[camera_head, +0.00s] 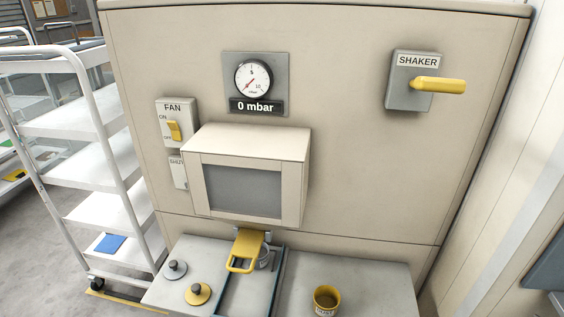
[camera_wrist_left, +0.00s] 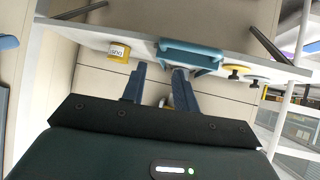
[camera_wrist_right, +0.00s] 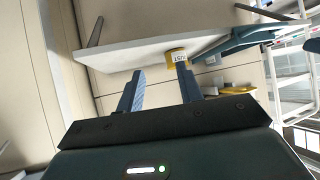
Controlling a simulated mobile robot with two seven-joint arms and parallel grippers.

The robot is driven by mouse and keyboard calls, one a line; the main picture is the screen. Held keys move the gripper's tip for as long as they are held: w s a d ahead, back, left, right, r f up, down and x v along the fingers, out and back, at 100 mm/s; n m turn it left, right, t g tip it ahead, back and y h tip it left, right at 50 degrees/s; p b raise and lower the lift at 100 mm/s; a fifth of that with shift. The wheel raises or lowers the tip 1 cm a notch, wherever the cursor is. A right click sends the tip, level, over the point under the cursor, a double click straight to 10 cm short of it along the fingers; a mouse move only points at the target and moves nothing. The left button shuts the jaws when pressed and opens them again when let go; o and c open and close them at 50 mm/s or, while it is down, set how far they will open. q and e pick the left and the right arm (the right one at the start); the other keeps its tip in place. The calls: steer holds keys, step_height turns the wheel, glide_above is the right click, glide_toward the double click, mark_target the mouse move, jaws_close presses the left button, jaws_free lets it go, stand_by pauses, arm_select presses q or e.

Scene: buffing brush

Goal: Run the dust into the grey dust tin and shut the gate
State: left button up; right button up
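A grey tin (camera_head: 265,260) stands under the hood, partly hidden behind the yellow gate handle (camera_head: 243,252). What is in the tin is not visible. A yellow tin (camera_head: 326,299) with a white label stands on the right of the bench; it also shows in the left wrist view (camera_wrist_left: 119,51) and the right wrist view (camera_wrist_right: 177,55). A yellow shaker handle (camera_head: 440,85) sticks out at upper right. My left gripper (camera_wrist_left: 160,92) and right gripper (camera_wrist_right: 158,90) are open with nothing between their fingers. Neither shows in the head view.
A grey lid (camera_head: 175,269) and a yellow lid (camera_head: 198,293) lie on the bench left of a blue-edged tray (camera_head: 284,280). The gauge (camera_head: 253,80) reads 0 mbar. A yellow fan switch (camera_head: 174,130) is left of the hood (camera_head: 246,145). A white trolley (camera_head: 90,170) stands left.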

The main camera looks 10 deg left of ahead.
steer(key=shift+w+r, duration=0.1)
stand_by(0.3)
